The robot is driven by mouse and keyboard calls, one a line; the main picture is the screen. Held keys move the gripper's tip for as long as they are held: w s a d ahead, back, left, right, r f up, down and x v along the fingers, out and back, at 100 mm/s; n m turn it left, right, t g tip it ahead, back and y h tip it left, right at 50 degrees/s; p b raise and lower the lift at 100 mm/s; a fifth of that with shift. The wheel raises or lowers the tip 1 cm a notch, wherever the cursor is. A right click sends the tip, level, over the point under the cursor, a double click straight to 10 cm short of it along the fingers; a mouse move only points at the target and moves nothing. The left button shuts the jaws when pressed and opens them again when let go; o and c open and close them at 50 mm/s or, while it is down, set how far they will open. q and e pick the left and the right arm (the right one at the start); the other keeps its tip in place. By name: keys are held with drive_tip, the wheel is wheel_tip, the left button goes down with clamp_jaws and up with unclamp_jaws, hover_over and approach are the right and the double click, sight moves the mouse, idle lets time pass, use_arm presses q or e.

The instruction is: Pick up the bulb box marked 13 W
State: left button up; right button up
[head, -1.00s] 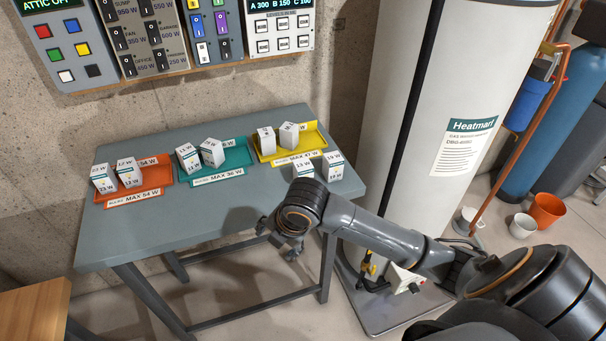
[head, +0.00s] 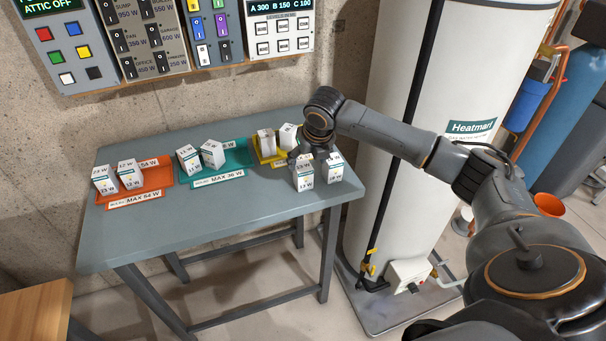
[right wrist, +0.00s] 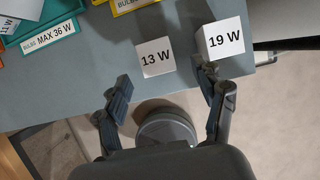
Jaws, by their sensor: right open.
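The bulb box marked 13 W (head: 304,175) is a small white carton standing upright at the right end of the grey table. In the right wrist view its 13 W top (right wrist: 155,57) lies ahead of the fingertips, roughly between their lines. The box marked 19 W (right wrist: 223,40) stands close to its right, also seen in the head view (head: 335,169). My right gripper (right wrist: 165,78) is open and empty, pointing down above these two boxes; its right finger is near the 19 W box. In the head view my right gripper (head: 308,152) partly covers the yellow tray. My left gripper is out of view.
The orange tray (head: 154,188), teal tray (head: 235,172) and yellow tray (head: 256,150) stand along the grey table (head: 230,205), with white boxes on them. The table's front middle is clear. A tall white water heater (head: 425,75) stands close to the table's right.

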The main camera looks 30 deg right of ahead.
sight(304, 168)
drive_tip(key=shift+x, duration=0.85)
drive_tip(key=p+x, duration=0.2)
drive_tip(key=x, duration=0.2)
drive_tip(key=shift+w+a+f, duration=0.1)
drive_tip(key=shift+w+f, duration=0.2)
drive_tip(key=shift+f, duration=0.05)
drive_tip(key=shift+w+f, duration=0.1)
drive_tip(key=shift+f, duration=0.15)
drive_tip(key=c, duration=1.2)
